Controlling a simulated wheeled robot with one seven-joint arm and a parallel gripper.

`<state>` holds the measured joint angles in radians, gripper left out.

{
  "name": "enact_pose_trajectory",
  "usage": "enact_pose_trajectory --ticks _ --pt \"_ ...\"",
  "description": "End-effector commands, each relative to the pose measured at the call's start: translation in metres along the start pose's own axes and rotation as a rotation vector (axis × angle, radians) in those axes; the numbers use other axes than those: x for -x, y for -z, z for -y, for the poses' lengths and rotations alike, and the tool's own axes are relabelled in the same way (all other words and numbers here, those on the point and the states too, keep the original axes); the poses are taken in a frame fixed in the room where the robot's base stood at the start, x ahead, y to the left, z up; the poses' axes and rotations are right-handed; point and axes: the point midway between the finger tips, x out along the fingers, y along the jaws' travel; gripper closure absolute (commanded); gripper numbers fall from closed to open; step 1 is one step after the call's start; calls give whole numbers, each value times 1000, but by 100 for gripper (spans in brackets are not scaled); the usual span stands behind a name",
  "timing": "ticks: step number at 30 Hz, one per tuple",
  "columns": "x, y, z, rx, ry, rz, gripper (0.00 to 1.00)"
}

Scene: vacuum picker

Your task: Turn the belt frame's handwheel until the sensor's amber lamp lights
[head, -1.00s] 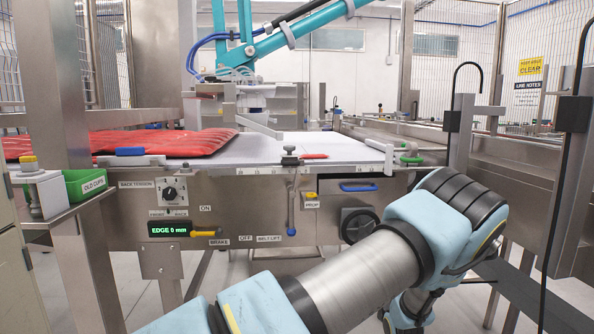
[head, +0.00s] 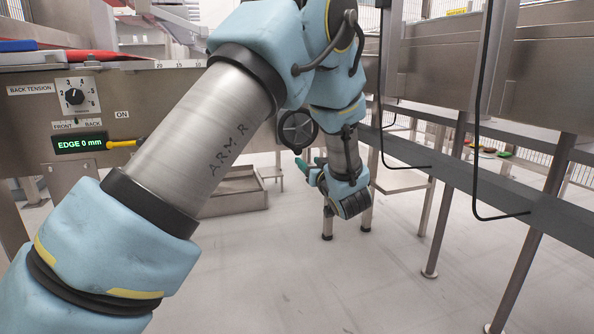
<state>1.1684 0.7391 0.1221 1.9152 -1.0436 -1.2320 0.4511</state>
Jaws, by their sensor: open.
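The handwheel (head: 298,129) is a dark round rim with spokes on the right part of the belt frame (head: 35,108). My arm crosses in front of the frame and hides part of it, close to the wheel's right side. My gripper (head: 304,168) is just below the wheel, small in the view. A teal finger points up and left toward the wheel. It is open, with nothing seen between its fingers; I cannot tell whether it touches the rim. The sensor and its amber lamp cannot be made out.
The frame's display (head: 80,143) reads "EDGE 0 mm", beside a yellow-handled lever (head: 125,143) and the back tension knob (head: 77,97). A grey rail (head: 460,180) on legs and black hanging cables stand at right. The floor below is mostly clear.

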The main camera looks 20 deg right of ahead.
Motion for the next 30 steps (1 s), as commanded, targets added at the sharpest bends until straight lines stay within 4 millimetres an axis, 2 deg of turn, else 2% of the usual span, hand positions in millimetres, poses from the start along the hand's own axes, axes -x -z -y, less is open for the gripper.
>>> enact_pose_trajectory --ticks 4,7,21,30 --pt "-2 0 1 65 0 -3 44" --pt "-12 0 2 67 1 -2 44" --pt "-92 0 1 63 1 -3 44" --pt "-107 2 0 62 -2 -2 44"
